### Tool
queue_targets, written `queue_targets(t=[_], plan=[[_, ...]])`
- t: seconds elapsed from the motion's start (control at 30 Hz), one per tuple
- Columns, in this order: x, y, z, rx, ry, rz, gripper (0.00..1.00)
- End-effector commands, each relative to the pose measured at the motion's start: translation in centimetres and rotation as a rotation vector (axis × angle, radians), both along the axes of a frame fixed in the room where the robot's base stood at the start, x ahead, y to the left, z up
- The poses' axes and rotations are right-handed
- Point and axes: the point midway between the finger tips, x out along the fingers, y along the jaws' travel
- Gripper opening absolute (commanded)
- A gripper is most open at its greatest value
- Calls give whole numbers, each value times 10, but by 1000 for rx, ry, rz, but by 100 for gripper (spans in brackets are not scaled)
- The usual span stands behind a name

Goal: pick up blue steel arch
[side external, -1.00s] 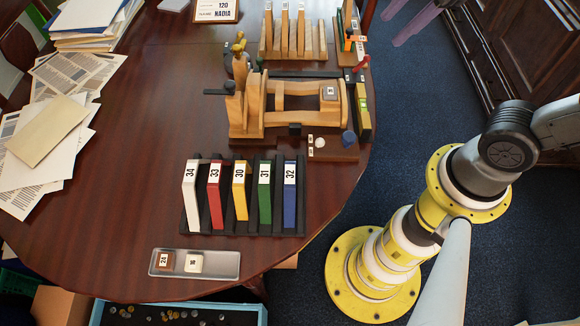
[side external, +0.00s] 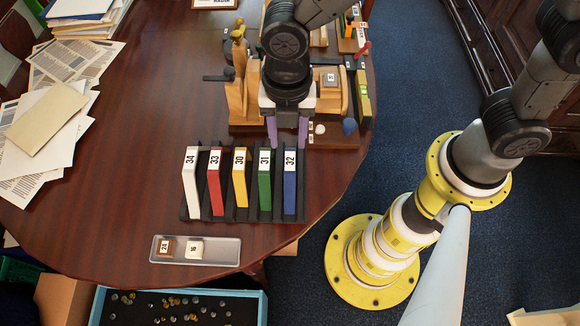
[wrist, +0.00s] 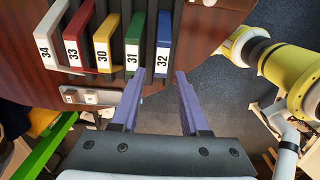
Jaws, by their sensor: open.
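The blue steel arch (side external: 290,198), labelled 32, stands upright in the rightmost slot of a black rack (side external: 222,219). It also shows in the wrist view (wrist: 163,40). My gripper (side external: 288,143) is open and empty, with its purple fingers pointing down just behind the blue arch in the side view. In the wrist view the fingertips (wrist: 160,73) lie on either side of the line of the blue arch, apart from it. The height gap between fingers and arch is hard to tell.
White (side external: 191,185), red (side external: 215,185), yellow (side external: 239,180) and green (side external: 264,185) arches stand left of the blue one. A wooden fixture (side external: 245,105) stands behind the rack. A metal tray (side external: 222,251) with two small blocks lies in front. The table's left middle is clear.

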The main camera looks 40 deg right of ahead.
Motion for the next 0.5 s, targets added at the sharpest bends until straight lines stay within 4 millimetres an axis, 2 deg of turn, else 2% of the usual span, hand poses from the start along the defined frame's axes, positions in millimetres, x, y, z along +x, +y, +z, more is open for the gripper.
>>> queue_targets(t=[0.1, 0.37, 0.5], plan=[[-1, -1, -21, -3, 3, -1, 45], [-1, -1, -40, -1, 1, -2, 45], [-3, -2, -57, -3, 3, -2, 45]])
